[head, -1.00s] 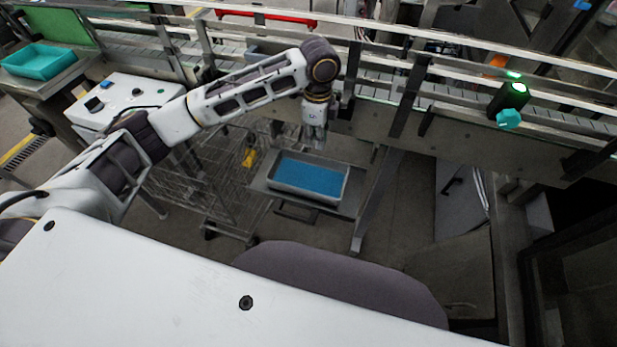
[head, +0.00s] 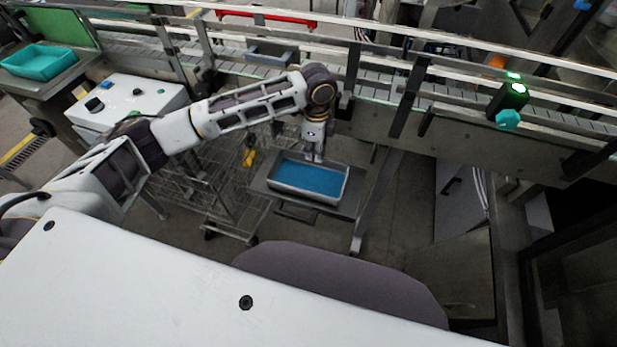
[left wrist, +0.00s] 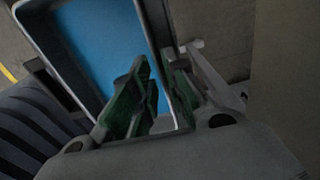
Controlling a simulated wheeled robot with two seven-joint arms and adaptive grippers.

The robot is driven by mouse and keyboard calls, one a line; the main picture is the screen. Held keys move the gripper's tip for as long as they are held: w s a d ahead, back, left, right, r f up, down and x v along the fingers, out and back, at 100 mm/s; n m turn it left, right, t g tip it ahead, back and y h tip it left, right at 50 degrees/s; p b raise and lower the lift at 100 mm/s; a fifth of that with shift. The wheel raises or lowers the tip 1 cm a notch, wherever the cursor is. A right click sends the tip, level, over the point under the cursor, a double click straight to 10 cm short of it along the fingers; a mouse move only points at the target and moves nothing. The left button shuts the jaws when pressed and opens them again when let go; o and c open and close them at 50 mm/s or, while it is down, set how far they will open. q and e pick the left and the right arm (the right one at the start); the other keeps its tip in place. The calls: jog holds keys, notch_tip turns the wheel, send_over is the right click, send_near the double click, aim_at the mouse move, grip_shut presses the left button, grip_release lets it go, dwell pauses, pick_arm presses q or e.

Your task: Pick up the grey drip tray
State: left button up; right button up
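The grey drip tray (head: 279,188) is a shallow rectangular tray with a blue inside, sitting on a low metal shelf below the conveyor. My left gripper (head: 315,157) points down at the tray's far long side. In the left wrist view the tray (left wrist: 51,43) fills the upper left, its blue inside showing. There, the green-padded fingers of my left gripper (left wrist: 163,88) are apart, with the tray's wall running between them. I cannot tell whether either finger touches the wall. My right gripper is not in view.
The conveyor (head: 450,141) runs just behind my left gripper. A wire cart (head: 215,195) stands left of the shelf (head: 349,205). A teal tray (head: 40,62) lies at the far left, near a white control box (head: 130,99). Floor shows right of the shelf.

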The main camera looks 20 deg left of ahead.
aim_at(308, 176)
pick_arm(q)
jog(key=shift+f, duration=1.6)
jog(key=shift+c, duration=0.2)
grip_shut()
